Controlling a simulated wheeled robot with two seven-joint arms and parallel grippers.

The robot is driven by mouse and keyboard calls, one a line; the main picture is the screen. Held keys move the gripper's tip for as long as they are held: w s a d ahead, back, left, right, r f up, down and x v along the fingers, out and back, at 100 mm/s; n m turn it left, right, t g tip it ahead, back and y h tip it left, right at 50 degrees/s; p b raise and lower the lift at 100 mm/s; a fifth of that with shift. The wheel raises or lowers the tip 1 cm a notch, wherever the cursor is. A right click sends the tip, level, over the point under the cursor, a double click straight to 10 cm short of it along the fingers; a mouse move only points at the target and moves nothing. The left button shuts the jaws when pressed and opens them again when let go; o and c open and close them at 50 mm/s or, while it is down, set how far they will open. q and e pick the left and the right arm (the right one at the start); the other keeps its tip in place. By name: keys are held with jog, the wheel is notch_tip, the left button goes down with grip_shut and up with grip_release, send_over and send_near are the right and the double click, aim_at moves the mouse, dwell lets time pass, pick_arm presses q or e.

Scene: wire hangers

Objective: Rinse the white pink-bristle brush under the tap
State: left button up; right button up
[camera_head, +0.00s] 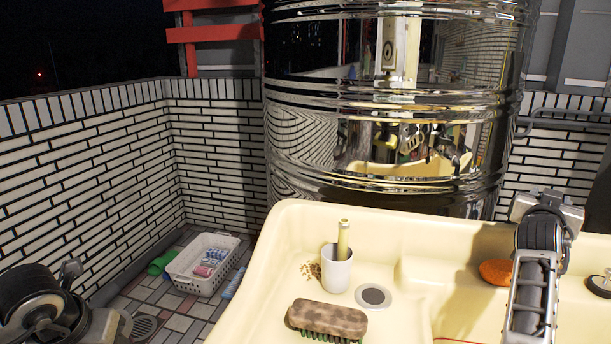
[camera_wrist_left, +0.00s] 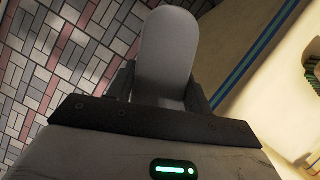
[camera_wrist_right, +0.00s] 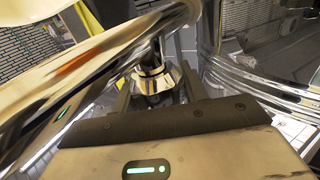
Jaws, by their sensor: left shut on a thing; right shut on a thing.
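In the left wrist view my left gripper (camera_wrist_left: 160,88) is shut on a smooth pale grey-white piece with a rounded end (camera_wrist_left: 168,45), which looks like the white brush. No pink bristles show, and the head view does not show this piece. In the right wrist view my right gripper (camera_wrist_right: 155,85) is shut on a shiny metal knob (camera_wrist_right: 153,78), apparently a tap handle beside a large chrome pipe (camera_wrist_right: 80,75). In the head view my right arm reaches over the cream sink (camera_head: 430,215) and hides the tap. No running water is visible.
An orange sponge (camera_head: 495,272) lies right. A white basket (camera_head: 203,264) stands on the floor left. A chrome tank (camera_head: 385,110) rises behind.

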jog(key=shift+r, duration=0.1)
jog(key=o, duration=1)
jog(key=v, duration=1.2)
jog(key=shift+s, duration=0.1)
